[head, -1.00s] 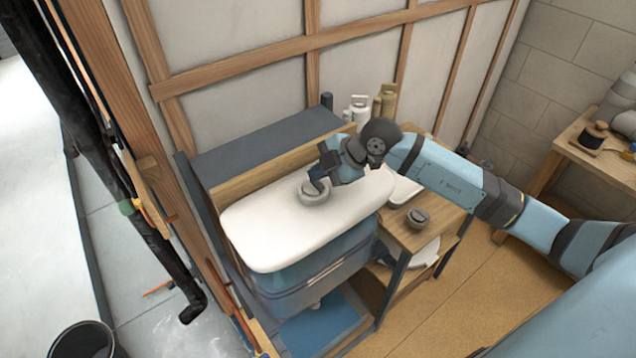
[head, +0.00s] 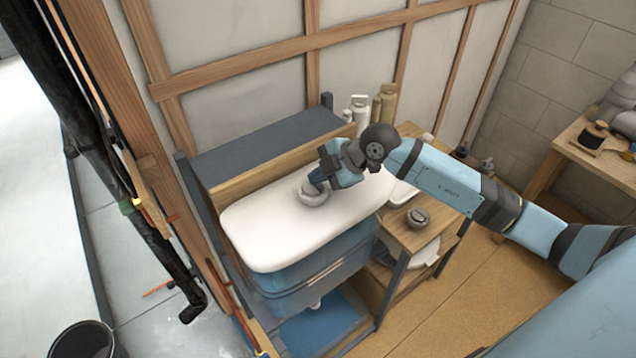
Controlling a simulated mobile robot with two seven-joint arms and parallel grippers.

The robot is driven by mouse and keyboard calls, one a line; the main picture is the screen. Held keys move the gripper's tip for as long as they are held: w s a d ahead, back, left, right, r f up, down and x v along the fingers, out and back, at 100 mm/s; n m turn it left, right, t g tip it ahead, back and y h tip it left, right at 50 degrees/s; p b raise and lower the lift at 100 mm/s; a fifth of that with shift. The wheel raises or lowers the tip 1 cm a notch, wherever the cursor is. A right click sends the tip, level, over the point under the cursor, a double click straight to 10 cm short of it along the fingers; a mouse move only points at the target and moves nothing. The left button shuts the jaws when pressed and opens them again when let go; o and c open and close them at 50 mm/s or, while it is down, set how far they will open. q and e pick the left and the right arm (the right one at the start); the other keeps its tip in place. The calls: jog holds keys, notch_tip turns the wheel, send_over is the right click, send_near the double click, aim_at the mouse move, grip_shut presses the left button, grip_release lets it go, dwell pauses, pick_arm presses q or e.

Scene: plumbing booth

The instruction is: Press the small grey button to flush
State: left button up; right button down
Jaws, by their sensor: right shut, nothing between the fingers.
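A white cistern lid (head: 265,233) tops a bluish see-through tank (head: 318,272) beside the wall. A round grey button housing (head: 312,197) sits on the lid; the fingers hide part of its top, so I cannot tell how far the button is pressed. My right gripper (head: 311,187) is shut and empty, its fingertips pointing down at the housing and seemingly touching it. My left gripper is not in view.
A wooden side table (head: 398,232) to the right holds another round grey fitting (head: 418,217) and a white tray (head: 403,192). Bottles (head: 359,112) stand behind. A dark shelf (head: 262,143) runs along the wall.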

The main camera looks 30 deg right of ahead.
aim_at(319, 186)
jog(key=shift+f, duration=0.4)
dwell(0.3)
jog(key=shift+r+p, duration=0.9)
jog(key=shift+r, duration=0.05)
notch_tip(319, 186, up, 5)
jog(key=p, duration=0.5)
jog(key=shift+r, duration=0.1)
dwell(0.3)
